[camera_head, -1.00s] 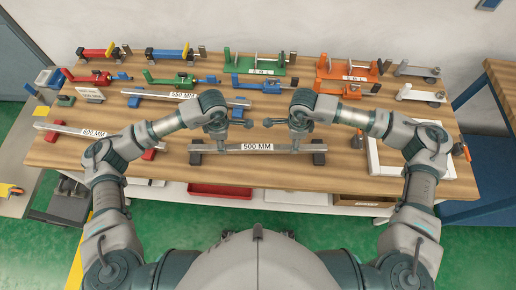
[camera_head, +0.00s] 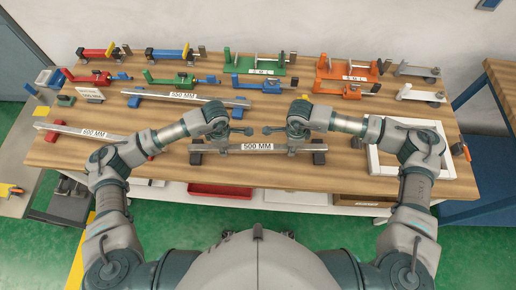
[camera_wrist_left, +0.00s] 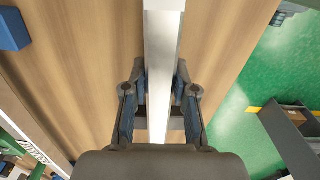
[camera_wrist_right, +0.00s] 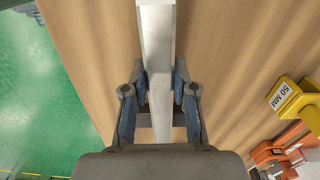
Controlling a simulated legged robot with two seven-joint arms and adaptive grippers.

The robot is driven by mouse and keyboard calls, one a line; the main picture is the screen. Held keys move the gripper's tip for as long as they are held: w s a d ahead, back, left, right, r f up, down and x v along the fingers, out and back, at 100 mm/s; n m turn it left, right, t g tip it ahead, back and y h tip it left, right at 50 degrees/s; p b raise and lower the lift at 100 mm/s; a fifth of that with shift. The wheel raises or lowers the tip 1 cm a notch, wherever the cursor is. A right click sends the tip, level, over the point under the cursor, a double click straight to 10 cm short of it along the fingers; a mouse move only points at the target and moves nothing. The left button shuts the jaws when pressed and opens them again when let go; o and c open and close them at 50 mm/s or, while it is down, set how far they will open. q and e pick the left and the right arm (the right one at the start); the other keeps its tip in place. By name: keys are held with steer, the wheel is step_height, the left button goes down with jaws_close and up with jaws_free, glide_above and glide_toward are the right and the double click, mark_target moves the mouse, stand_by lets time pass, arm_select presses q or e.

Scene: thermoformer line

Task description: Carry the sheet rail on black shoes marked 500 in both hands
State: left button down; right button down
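The sheet rail marked 500 MM (camera_head: 257,147) is a grey bar lying level on black shoes (camera_head: 319,152) at the table's front middle. My left gripper (camera_head: 220,147) is over its left part, and my right gripper (camera_head: 296,148) is over its right part. In the left wrist view the bar (camera_wrist_left: 163,40) runs between the fingers (camera_wrist_left: 160,95), which stand on both sides with narrow gaps. In the right wrist view the bar (camera_wrist_right: 157,35) likewise lies between the open fingers (camera_wrist_right: 159,95). Finger contact with the bar is not visible.
A rail on red shoes marked 600 MM (camera_head: 92,132) lies left, and a rail on blue shoes marked 550 MM (camera_head: 183,95) lies behind. A white frame (camera_head: 377,163) lies right. A yellow block (camera_wrist_right: 292,103) stands behind the rail. Coloured fixtures line the table's back.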

arm_select(q)
steer(key=shift+w+a+r, duration=0.1)
arm_select(e)
steer(key=shift+w+a+r, duration=0.1)
